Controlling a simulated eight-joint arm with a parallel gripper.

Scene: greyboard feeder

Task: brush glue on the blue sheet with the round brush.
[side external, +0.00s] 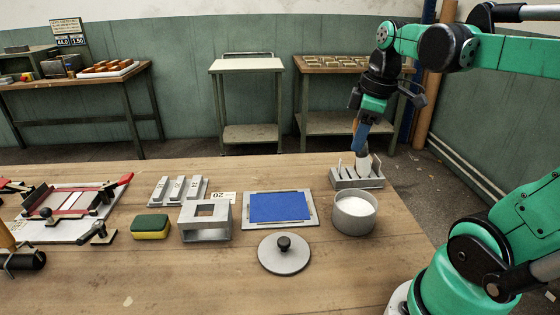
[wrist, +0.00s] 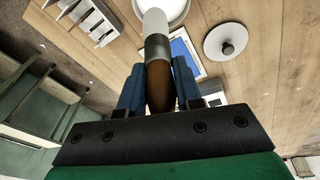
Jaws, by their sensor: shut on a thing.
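The blue sheet (side external: 280,207) lies flat on a grey plate (side external: 248,222) near the middle of the table; part of it shows in the wrist view (wrist: 183,52). My gripper (side external: 359,139) is shut on the round brush (side external: 363,160), whose brown handle (wrist: 158,85) sits between my blue fingers in the wrist view. The brush points down, with its pale head at the grey slotted rack (side external: 344,184); I cannot tell whether its tip is inside. The round grey pot (side external: 354,222) with white contents, likely glue, stands in front of the rack, right of the sheet.
A grey lid with a black knob (side external: 284,265) lies in front of the sheet. A grey square frame (side external: 206,236), a green and yellow sponge (side external: 150,227) and slotted grey blocks (side external: 178,190) lie to the left. A red-handled jig (side external: 75,210) stands farther left. The front of the table is mostly clear.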

